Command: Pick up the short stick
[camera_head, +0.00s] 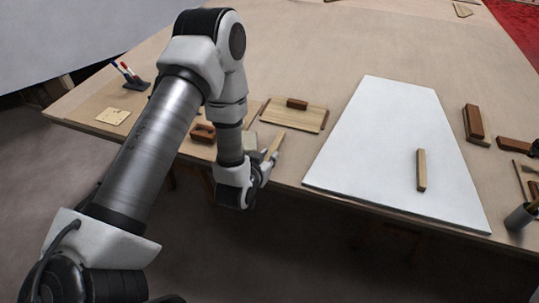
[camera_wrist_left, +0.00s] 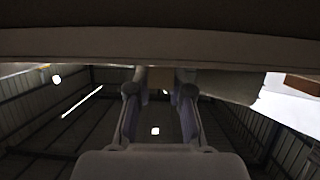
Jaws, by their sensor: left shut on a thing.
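My left gripper (camera_head: 265,168) is at the front edge of the table, shut on a light wooden stick (camera_head: 274,146). The stick points up and away from the fingers, and its lower end is hidden by them. In the left wrist view both fingers of the gripper (camera_wrist_left: 160,92) show, with a tan end of the held stick (camera_wrist_left: 161,78) between them. Another light wooden stick (camera_head: 421,170) lies on the white board (camera_head: 375,125), apart from the gripper. I cannot tell how the two sticks compare in length. My right gripper is not in view.
A wooden board with a dark block (camera_head: 297,104) lies behind the gripper. A brown tool (camera_head: 203,133) and a pen holder (camera_head: 133,82) are to the left. The table's far middle is clear.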

